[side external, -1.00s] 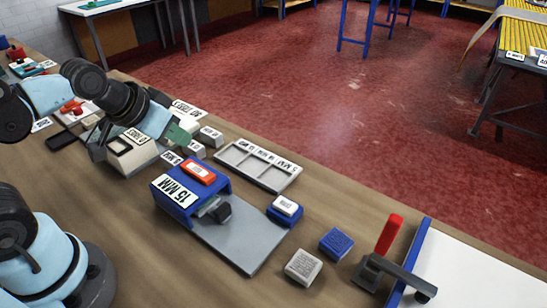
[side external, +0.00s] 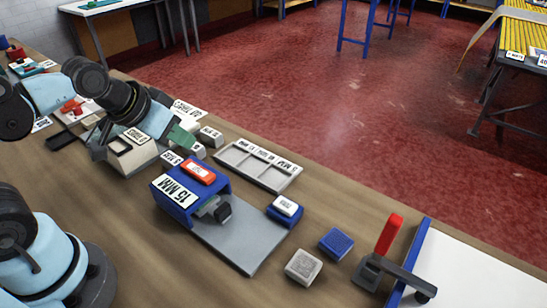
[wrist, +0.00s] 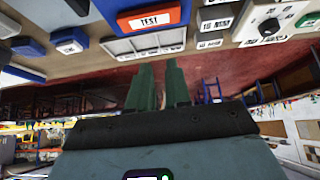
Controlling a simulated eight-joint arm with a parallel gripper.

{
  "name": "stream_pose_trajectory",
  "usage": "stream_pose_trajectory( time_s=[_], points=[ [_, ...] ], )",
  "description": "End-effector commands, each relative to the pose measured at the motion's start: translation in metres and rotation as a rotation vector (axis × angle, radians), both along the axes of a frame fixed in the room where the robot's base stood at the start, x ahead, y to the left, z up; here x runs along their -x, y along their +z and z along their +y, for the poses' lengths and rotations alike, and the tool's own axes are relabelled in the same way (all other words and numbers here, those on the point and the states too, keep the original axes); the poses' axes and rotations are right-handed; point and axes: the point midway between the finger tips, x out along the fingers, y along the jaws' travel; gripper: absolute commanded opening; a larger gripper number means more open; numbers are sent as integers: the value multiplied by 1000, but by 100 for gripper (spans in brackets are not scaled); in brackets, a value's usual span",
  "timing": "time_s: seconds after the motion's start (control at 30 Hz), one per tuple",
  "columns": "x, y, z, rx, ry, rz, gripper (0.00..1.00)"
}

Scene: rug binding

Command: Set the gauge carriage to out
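The gauge is a blue housing (side external: 176,200) labelled 15 MM, with a red TEST button (side external: 198,171) on top and a grey plate (side external: 235,243) extending toward the front right. A dark knob (side external: 222,212) on a short grey piece sits by the housing's opening; I take this for the carriage. In the wrist view, the housing (wrist: 115,8) and TEST button (wrist: 150,19) are at the top, partly cut off. My gripper (wrist: 160,84) shows two green fingers with a gap between them and nothing held. In the side view, my gripper (side external: 184,136) is above and behind the housing, apart from it.
A compartmented grey tray (side external: 258,165) stands behind the gauge. Blue and pale blocks (side external: 336,242) lie to its right, near a red-handled lever (side external: 389,233). A pale box with a dial (wrist: 270,24) is below my wrist. The wood between is clear.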

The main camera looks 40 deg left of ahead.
Motion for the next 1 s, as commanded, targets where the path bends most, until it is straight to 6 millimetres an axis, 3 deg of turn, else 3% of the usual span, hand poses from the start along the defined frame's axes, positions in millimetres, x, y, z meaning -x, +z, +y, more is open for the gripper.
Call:
stream_pose_trajectory(
  time_s=[0.5, 0.77, 1.0],
  points=[
    [5, 10, -91, 17, -14, 527, 28],
    [9, 7, -103, -6, -1, 609, 28],
    [9, -18, -103, -6, -1, 607, 28]
  ],
)
